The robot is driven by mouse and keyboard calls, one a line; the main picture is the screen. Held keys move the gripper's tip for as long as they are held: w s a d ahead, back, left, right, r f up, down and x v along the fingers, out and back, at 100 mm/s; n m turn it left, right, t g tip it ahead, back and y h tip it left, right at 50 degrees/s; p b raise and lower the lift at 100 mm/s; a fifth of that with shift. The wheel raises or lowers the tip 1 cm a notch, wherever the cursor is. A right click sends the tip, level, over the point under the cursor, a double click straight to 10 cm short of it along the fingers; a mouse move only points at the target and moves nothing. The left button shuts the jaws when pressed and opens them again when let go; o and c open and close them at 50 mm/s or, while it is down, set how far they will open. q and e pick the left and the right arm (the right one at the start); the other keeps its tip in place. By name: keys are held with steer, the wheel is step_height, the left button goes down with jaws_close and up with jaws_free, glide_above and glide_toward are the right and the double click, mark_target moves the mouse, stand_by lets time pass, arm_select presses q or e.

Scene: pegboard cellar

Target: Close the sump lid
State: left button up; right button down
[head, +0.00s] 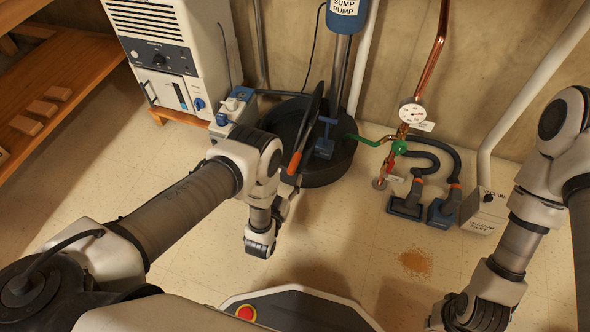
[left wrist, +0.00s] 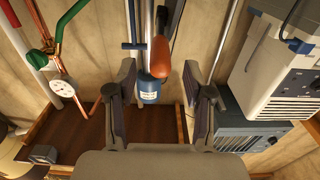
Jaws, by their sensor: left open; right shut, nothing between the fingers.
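My left gripper (head: 284,204) is just below the handle in the head view, partly hidden by my own wrist. In the left wrist view, the open fingers (left wrist: 160,98) stand on either side of the line to the handle (left wrist: 159,57), with no clear contact. My right gripper's fingers do not show; only the right arm and wrist are at the lower right.
A white dehumidifier (head: 172,50) stands behind left, with a blue and grey unit (head: 234,106) beside the basin. The blue sump pump cylinder (head: 346,14) is above. A gauge (head: 412,112), hoses and vacuum inlet (head: 484,211) stand right. Centre floor is mostly clear.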

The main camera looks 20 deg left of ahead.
mark_target(294, 163)
arm_select(q)
steer(key=w+b, duration=0.2)
steer(key=w, duration=0.3)
steer(key=shift+d+f, duration=0.1)
steer(key=shift+f, duration=0.05)
steer(key=shift+w, duration=0.55)
jaws_close()
steer(key=shift+r, duration=0.2)
